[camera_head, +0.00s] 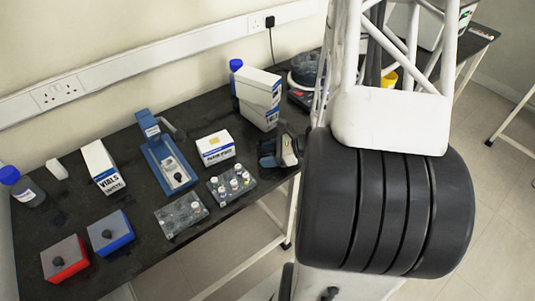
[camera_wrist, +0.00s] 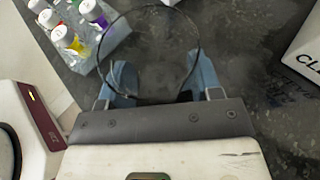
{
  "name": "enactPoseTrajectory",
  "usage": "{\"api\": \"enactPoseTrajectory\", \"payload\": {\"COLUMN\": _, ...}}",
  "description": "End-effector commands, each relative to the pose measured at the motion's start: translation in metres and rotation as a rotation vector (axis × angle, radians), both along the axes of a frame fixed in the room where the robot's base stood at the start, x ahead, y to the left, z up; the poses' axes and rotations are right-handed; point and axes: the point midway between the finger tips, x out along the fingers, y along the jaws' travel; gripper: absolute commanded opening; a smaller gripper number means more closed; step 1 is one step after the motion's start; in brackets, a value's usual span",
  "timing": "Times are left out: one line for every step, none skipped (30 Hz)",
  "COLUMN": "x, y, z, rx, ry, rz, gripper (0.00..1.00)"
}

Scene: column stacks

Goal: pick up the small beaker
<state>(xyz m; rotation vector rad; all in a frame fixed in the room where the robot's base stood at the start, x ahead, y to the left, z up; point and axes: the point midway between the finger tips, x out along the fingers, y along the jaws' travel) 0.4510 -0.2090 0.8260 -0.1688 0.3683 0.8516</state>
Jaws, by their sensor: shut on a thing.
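The small beaker (camera_wrist: 150,58) is clear glass; in the wrist view its round dark rim shows between my fingers, with the bench visible through it. My gripper (camera_wrist: 160,82) has two blue fingertips, one on each side of the beaker, and is shut on it. In the head view my gripper (camera_head: 280,152) is near the bench's front edge, right of the vial rack. The beaker cannot be made out there. Whether its base touches the bench is not clear.
The rack of several capped vials (camera_head: 232,184) is close to my gripper and also shows in the wrist view (camera_wrist: 92,40). A white wipes box (camera_head: 215,148) and tall white boxes (camera_head: 258,90) stand behind. A white box (camera_wrist: 302,52) is at right in the wrist view.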

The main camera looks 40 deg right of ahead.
Motion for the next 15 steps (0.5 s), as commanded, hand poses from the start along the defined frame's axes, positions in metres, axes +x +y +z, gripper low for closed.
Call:
{"api": "enactPoseTrajectory", "payload": {"x": 0.000, "y": 0.000, "z": 0.001, "rx": -0.001, "ry": -0.001, "rz": 0.000, "gripper": 0.35}}
{"api": "enactPoseTrajectory", "payload": {"x": 0.000, "y": 0.000, "z": 0.002, "rx": -0.001, "ry": -0.001, "rz": 0.000, "gripper": 0.35}}
{"api": "enactPoseTrajectory", "payload": {"x": 0.000, "y": 0.000, "z": 0.003, "rx": -0.001, "ry": -0.001, "rz": 0.001, "gripper": 0.35}}
{"api": "enactPoseTrajectory", "payload": {"x": 0.000, "y": 0.000, "z": 0.004, "rx": -0.001, "ry": -0.001, "rz": 0.001, "gripper": 0.35}}
{"api": "enactPoseTrajectory", "payload": {"x": 0.000, "y": 0.000, "z": 0.006, "rx": -0.001, "ry": -0.001, "rz": 0.001, "gripper": 0.35}}
{"api": "enactPoseTrajectory", "payload": {"x": 0.000, "y": 0.000, "z": 0.008, "rx": -0.002, "ry": -0.002, "rz": 0.001, "gripper": 0.35}}
{"api": "enactPoseTrajectory", "payload": {"x": 0.000, "y": 0.000, "z": 0.010, "rx": -0.002, "ry": -0.002, "rz": 0.001, "gripper": 0.35}}
{"api": "enactPoseTrajectory", "payload": {"x": 0.000, "y": 0.000, "z": 0.012, "rx": -0.002, "ry": -0.002, "rz": 0.001, "gripper": 0.35}}
{"api": "enactPoseTrajectory", "payload": {"x": 0.000, "y": 0.000, "z": 0.015, "rx": -0.002, "ry": -0.002, "rz": 0.001, "gripper": 0.35}}
{"api": "enactPoseTrajectory", "payload": {"x": 0.000, "y": 0.000, "z": 0.017, "rx": -0.002, "ry": -0.002, "rz": 0.000, "gripper": 0.35}}
{"api": "enactPoseTrajectory", "payload": {"x": 0.000, "y": 0.000, "z": 0.020, "rx": -0.003, "ry": -0.002, "rz": 0.001, "gripper": 0.35}}
{"api": "enactPoseTrajectory", "payload": {"x": 0.000, "y": -0.001, "z": 0.024, "rx": -0.003, "ry": -0.002, "rz": 0.001, "gripper": 0.35}}
{"api": "enactPoseTrajectory", "payload": {"x": 0.000, "y": 0.000, "z": 0.027, "rx": -0.003, "ry": -0.002, "rz": 0.001, "gripper": 0.35}}
{"api": "enactPoseTrajectory", "payload": {"x": 0.000, "y": 0.000, "z": 0.030, "rx": -0.003, "ry": -0.002, "rz": 0.000, "gripper": 0.35}}
{"api": "enactPoseTrajectory", "payload": {"x": 0.000, "y": 0.000, "z": 0.035, "rx": -0.003, "ry": -0.002, "rz": 0.000, "gripper": 0.35}}
